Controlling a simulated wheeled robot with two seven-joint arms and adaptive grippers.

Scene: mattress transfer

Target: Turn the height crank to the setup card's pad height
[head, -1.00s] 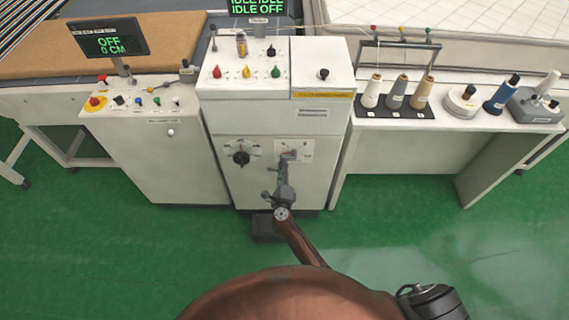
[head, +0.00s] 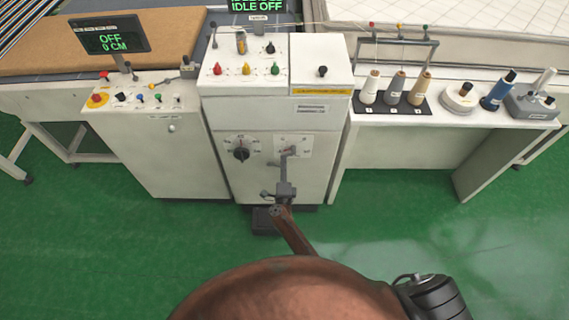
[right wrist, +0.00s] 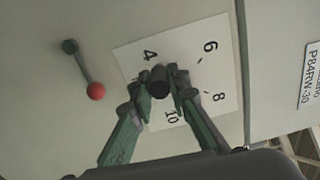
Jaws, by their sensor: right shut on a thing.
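The height crank's dial is a white plate (head: 305,142) on the front of the middle cabinet. In the right wrist view the plate (right wrist: 207,66) carries the numbers 4, 6, 8 and 10. My right gripper (head: 288,153) reaches up to this plate from below and hides part of it. In the right wrist view the fingers of my right gripper (right wrist: 161,88) are shut on the dark crank knob (right wrist: 159,76), one finger on each side. The crank arm is largely hidden behind the knob and fingers. I cannot make out a setup card. My left gripper is not in view.
A second dial with a black knob (head: 241,154) sits left of the crank. A screen (head: 110,38) reads OFF, 0 CM. Thread cones (head: 397,86) stand on the right table. The green floor in front is mostly clear.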

